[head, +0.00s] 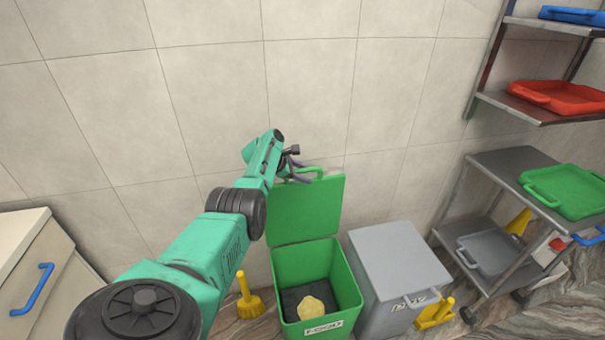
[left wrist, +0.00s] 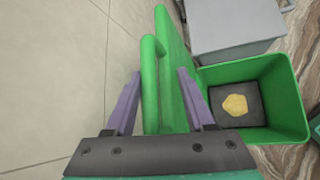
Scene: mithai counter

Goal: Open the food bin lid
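The green food bin (head: 345,283) stands on the floor against the wall. Its lid (head: 308,212) is raised and stands nearly upright at the back, with a green handle (head: 318,170) at its top edge. Inside, a yellowish lump (head: 311,308) lies on a dark bottom. My left gripper (head: 300,172) is at the lid's handle. In the left wrist view its purple fingers (left wrist: 159,74) are apart, with the handle (left wrist: 150,85) between them and a gap beside the left finger. The lid (left wrist: 172,60) passes by the right finger. My right gripper is not in view.
A grey bin (head: 395,262) with a shut lid stands close at the right. A yellow brush (head: 248,298) is left of the food bin. A metal rack (head: 520,165) with trays is at the right, and a cabinet (head: 30,260) at the left. The tiled wall is close behind.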

